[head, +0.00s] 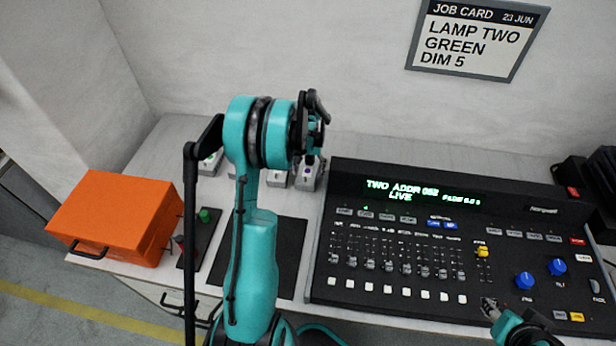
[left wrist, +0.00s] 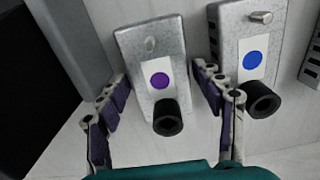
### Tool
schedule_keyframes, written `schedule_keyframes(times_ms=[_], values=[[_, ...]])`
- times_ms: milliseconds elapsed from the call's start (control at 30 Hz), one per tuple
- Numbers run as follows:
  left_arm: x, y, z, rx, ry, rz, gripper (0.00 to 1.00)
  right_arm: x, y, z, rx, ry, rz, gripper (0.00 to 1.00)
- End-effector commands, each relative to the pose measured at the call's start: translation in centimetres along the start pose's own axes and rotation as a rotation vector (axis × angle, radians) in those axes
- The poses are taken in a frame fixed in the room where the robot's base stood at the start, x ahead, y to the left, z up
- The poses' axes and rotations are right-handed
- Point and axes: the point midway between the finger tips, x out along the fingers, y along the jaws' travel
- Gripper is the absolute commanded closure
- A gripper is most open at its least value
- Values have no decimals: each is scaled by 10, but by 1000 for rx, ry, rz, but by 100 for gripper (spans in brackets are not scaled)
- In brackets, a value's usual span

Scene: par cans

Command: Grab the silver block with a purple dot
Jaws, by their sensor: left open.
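The silver block with a purple dot (left wrist: 155,62) shows in the left wrist view, with a white label and a black round socket at its near end. In the head view it is the rightmost silver block (head: 307,177), beside the console and partly hidden by my gripper. My left gripper (left wrist: 162,88) is open, one finger on each side of the block; I cannot tell whether they touch it. In the head view my left gripper (head: 314,135) is above the block. My right gripper (head: 489,306) is at the console's lower right; its jaws are unclear.
A silver block with a blue dot (left wrist: 249,50) stands close beside the right finger. More silver blocks (head: 277,179) line the bench behind my left arm. The black lighting console (head: 440,215) is to the right. An orange case (head: 115,215) stands at left.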

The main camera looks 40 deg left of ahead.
Motion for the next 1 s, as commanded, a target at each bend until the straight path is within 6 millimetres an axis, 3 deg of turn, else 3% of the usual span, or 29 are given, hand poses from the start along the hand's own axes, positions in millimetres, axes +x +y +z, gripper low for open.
schedule_keyframes(times_ms=[233, 467, 500, 767, 1000], values=[[3, 0, 0, 0, 0, 0, 33, 1, 0, 0, 0, 0, 0, 60], [3, 0, 0, 0, 0, 0, 93, 1, 0, 0, 0, 0, 0, 60], [3, 0, 0, 0, 0, 0, 96, 1, 0, 0, 0, 0, 0, 60], [-3, 0, 0, 0, 0, 0, 96, -2, 0, -1, 0, 0, 0, 60], [-47, 0, 0, 0, 0, 0, 96, -16, 0, -12, 0, 0, 0, 60]])
